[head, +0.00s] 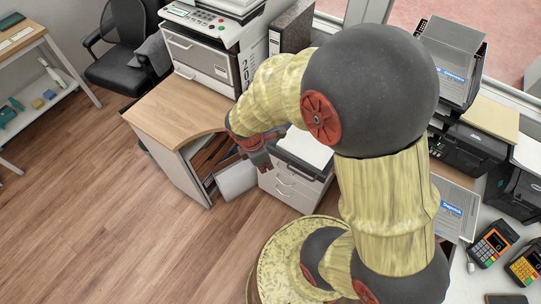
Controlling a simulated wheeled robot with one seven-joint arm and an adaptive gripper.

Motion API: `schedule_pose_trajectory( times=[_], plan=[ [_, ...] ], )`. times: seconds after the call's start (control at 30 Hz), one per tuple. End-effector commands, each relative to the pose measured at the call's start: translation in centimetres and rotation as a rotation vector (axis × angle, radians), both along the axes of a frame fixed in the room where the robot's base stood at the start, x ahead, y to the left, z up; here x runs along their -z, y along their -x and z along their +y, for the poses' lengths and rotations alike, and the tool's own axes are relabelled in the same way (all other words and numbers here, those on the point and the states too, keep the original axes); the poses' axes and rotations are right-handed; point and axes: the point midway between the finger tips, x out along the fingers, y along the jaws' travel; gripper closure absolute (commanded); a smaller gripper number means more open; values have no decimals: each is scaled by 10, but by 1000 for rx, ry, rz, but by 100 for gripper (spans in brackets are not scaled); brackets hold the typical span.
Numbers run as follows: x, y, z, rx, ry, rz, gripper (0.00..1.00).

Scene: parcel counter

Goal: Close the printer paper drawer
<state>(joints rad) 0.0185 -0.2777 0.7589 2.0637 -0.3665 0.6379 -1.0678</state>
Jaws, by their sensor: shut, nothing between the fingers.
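The white and grey printer (228,32) stands on the wooden desk at the upper middle of the head view. Its paper drawer (196,53) shows as a pale front panel with a handle, facing the lower left. I cannot tell from this angle how far the drawer stands out. My gripper (262,162) is shut and empty. It points down beyond the desk's near edge, well below and to the right of the drawer front, apart from the printer. My arm covers much of the middle and right.
The wooden desk top (172,108) is clear before the printer. A black binder (291,34) stands right; an office chair (122,68) left.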

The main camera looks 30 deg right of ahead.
Motion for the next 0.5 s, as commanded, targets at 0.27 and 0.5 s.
schedule_pose_trajectory(
  times=[0.27,0.5],
  plan=[
    [0,-37,-4,-523,34,16,100],
    [7,-39,-5,-614,36,34,100]
  ],
)
